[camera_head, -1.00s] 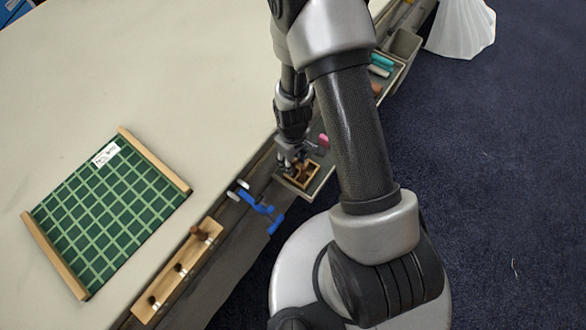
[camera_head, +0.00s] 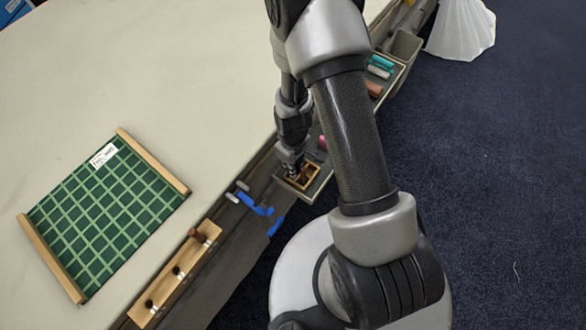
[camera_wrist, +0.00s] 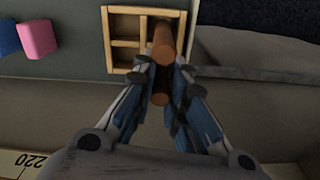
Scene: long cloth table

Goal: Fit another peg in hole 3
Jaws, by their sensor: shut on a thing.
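My gripper (camera_wrist: 163,85) is shut on a brown peg (camera_wrist: 163,42), which shows between the fingers in the wrist view. The peg overlaps the right side of a small wooden box (camera_wrist: 124,10) with compartments; I cannot tell whether its end is still inside. In the head view my gripper (camera_head: 292,172) is at the box (camera_head: 306,183), partly hiding it. The wooden peg strip (camera_head: 205,256) lies along the table edge at lower left. A taller brown peg (camera_head: 197,235) stands at its upper right end, with two dark, short peg tops or holes below. Hole numbers are not readable.
A green gridded board (camera_head: 105,215) lies on the pale table. A blue clamp (camera_head: 255,204) sits at the table edge between strip and box. Pink (camera_wrist: 37,38) and blue blocks (camera_wrist: 8,38) lie beside the box. Coloured cylinders (camera_head: 380,68) sit in a tray farther back.

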